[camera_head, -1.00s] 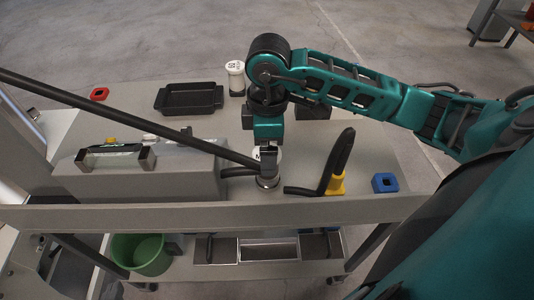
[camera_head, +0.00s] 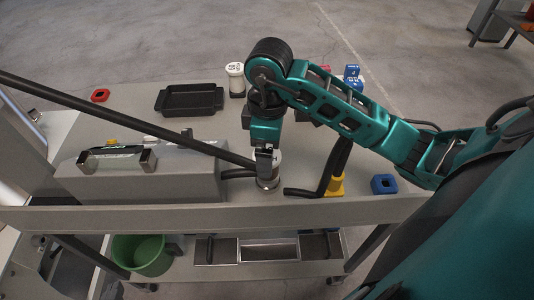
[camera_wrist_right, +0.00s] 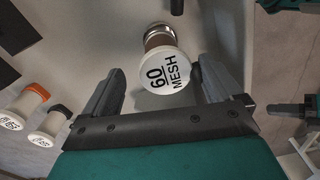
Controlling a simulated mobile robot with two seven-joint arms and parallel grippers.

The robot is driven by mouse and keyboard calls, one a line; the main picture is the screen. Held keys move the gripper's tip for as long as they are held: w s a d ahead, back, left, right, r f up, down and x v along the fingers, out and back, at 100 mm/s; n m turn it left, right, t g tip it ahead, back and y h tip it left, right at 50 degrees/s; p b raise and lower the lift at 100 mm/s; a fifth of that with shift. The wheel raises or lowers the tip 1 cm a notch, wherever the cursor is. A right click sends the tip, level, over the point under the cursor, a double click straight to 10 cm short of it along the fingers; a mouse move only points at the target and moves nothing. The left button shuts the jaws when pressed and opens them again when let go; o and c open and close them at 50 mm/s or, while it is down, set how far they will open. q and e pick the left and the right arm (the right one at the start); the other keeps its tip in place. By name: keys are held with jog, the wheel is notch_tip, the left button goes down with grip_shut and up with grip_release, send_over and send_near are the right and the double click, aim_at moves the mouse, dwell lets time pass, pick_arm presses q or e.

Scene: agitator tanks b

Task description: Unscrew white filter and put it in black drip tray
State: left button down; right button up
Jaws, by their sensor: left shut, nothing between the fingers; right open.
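The white filter, marked 60 MESH, stands upright on a metal fitting near the table's front edge in the head view (camera_head: 276,160). Its cap faces the right wrist view (camera_wrist_right: 166,72). My right gripper (camera_head: 266,158), whose arm comes in from the right, points down over the filter. Its fingers (camera_wrist_right: 160,80) are open, one on each side of the cap, with a gap at least on the left side. The black drip tray (camera_head: 188,99) lies empty at the back left. A teal and dark part at the right wrist view's right edge appears to be my left gripper (camera_wrist_right: 298,107), shut and empty.
A dark bar crosses from the left to beside the filter. A black handle with a yellow base (camera_head: 336,186) stands close on the right, beside a blue block (camera_head: 384,184). Another white canister (camera_head: 235,80) stands right of the tray. A grey housing (camera_head: 190,178) fills the front left.

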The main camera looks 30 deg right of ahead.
jog(key=shift+f+b, duration=0.85)
jog(key=shift+f, duration=0.45)
jog(key=shift+r, duration=0.1)
jog(key=shift+c, duration=1.2)
jog(key=c, duration=1.3)
jog(key=n, duration=0.6)
jog(key=shift+b, duration=0.3)
jog(key=n+b, duration=0.1)
jog(key=n, duration=0.3)
jog(key=shift+n, duration=0.9)
